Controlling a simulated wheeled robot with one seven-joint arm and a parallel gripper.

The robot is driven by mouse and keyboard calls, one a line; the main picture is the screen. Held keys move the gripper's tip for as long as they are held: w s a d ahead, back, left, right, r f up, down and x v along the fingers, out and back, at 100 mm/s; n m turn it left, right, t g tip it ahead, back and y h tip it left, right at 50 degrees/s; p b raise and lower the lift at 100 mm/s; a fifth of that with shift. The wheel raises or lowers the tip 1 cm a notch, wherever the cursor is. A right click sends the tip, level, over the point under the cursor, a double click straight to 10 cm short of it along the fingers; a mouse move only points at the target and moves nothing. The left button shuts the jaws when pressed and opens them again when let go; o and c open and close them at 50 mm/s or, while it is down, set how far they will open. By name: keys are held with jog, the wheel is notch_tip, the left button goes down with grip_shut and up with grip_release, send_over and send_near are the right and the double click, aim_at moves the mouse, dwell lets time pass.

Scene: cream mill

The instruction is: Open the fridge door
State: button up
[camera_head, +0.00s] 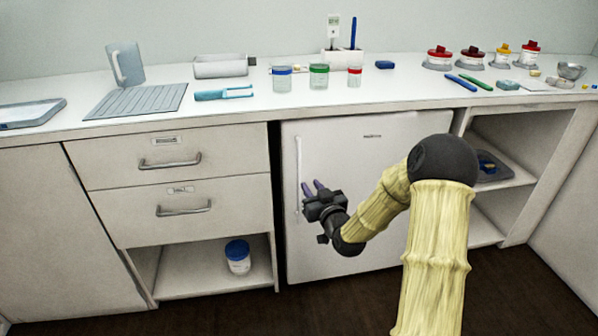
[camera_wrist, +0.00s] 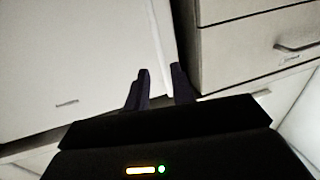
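The fridge door (camera_head: 365,150) is a white panel under the counter and looks closed. Its slim white vertical handle (camera_head: 299,165) is near the door's left edge. In the wrist view the door (camera_wrist: 75,60) fills the left side, and a pale strip that looks like the handle (camera_wrist: 163,30) runs down towards the gap between my fingers. My gripper (camera_head: 313,186) is in front of the door, close to the right of the handle's lower part. In the wrist view my gripper (camera_wrist: 161,78) has its two dark fingers apart with nothing clearly held. I cannot tell whether either finger touches the handle.
Drawers with metal handles (camera_head: 170,162) stand left of the fridge, above an open shelf with a blue-lidded jar (camera_head: 238,256). Open shelves (camera_head: 505,150) are to the right. The counter (camera_head: 240,105) above holds jars, a pitcher and tools. The dark floor in front looks clear.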

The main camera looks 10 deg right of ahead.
jog(key=w+a+b, duration=0.1)
jog(key=w+a, duration=0.1)
jog(key=w, duration=0.8)
jog(key=shift+b, duration=0.35)
grip_shut()
